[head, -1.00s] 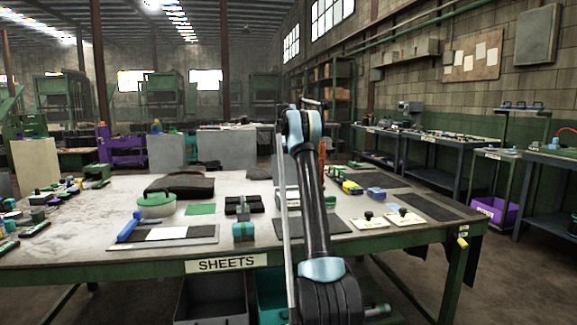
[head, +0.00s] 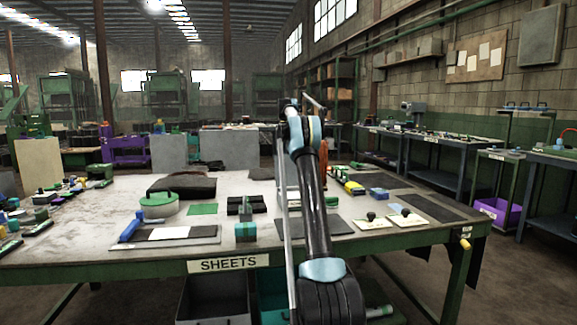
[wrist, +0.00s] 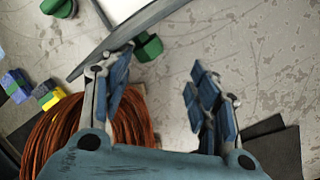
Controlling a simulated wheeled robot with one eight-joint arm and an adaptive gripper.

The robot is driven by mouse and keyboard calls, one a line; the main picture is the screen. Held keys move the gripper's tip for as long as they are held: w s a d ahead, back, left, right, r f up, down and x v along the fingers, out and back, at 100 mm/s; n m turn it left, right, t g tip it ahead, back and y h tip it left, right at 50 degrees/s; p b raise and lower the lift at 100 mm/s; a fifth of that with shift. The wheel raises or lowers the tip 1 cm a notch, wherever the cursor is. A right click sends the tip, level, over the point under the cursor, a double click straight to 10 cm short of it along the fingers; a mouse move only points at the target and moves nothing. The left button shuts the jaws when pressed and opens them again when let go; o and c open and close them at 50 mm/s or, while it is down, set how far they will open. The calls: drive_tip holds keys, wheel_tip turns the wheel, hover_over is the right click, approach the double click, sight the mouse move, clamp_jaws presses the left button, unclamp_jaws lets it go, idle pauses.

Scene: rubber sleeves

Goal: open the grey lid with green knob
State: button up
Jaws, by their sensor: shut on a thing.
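In the wrist view, a grey, thin-edged lid (wrist: 104,52) with a pale face lies across the top, seen nearly edge-on. A green knob (wrist: 148,47) shows just beyond its edge. My gripper (wrist: 163,72) has its left finger against or very close to the lid's edge. Its right finger stands well apart, over bare tabletop. The gripper is shut on the lid, but the exact contact is hard to make out. In the head view my arm hides the gripper and most of the lid.
A copper-coloured wire coil (wrist: 70,128) lies close by my left finger, with blue and yellow blocks (wrist: 45,95) beyond. A dark flat sheet (wrist: 272,148) lies at lower right. In the head view, the workbench (head: 120,262) holds a round green-topped container (head: 159,207) and small knobbed plates (head: 372,222).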

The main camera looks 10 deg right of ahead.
drive_tip(key=v, duration=0.4)
drive_tip(key=shift+w+a+r, duration=0.1)
drive_tip(key=shift+a+r, duration=0.1)
idle(0.4)
